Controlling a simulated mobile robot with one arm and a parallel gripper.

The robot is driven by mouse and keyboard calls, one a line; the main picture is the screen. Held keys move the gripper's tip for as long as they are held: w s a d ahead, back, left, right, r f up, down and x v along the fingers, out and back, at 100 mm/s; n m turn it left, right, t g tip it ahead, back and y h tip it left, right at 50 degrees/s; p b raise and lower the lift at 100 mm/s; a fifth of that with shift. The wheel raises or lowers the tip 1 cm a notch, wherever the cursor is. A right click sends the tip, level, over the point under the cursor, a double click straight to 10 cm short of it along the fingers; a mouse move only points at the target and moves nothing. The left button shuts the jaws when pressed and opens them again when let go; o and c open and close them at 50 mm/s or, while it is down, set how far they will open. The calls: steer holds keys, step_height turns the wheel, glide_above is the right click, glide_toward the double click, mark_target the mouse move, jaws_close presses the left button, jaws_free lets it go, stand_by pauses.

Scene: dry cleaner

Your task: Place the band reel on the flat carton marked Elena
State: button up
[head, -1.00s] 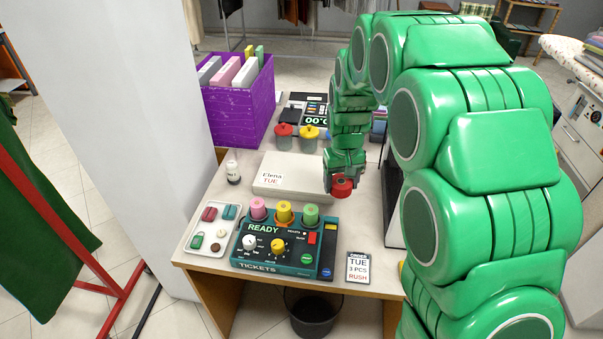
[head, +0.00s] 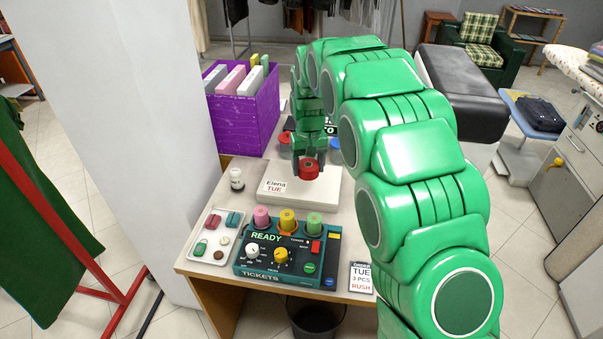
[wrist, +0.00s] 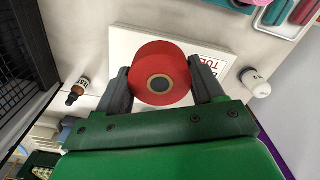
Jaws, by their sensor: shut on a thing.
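The red band reel (head: 309,170) is between the fingers of my gripper (head: 309,164), which is shut on it. In the wrist view the reel (wrist: 163,72) shows its round face and dark centre hole, with a finger of my gripper (wrist: 162,88) on each side. The flat white carton marked Elena (head: 290,201) lies on the counter under the reel; its label is at the left end. In the wrist view the carton (wrist: 122,38) is behind the reel. I cannot tell whether the reel touches the carton.
The ticket machine (head: 290,255) with coloured spools stands in front of the carton. A tray of buttons (head: 203,253) and a small white-capped bottle (head: 237,180) are to the left. A purple file box (head: 245,118) stands behind. An order card (head: 361,277) lies at front right.

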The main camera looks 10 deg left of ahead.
steer(key=w+a+f, duration=0.1)
steer(key=w+f, duration=0.1)
steer(key=w+a+f, duration=0.1)
steer(key=w+f, duration=0.1)
steer(key=w, duration=0.1)
steer(key=w+a+f, duration=0.1)
steer(key=w+f, duration=0.1)
steer(key=w, duration=0.1)
steer(key=shift+w+f, duration=0.15)
steer(key=shift+f, duration=0.25)
steer(key=shift+w+a+f, duration=0.35)
steer(key=shift+w+f, duration=0.35)
steer(key=shift+f, duration=1.65)
steer(key=o, duration=1.1)
steer(key=shift+f, duration=0.1)
steer(key=shift+c, duration=0.2)
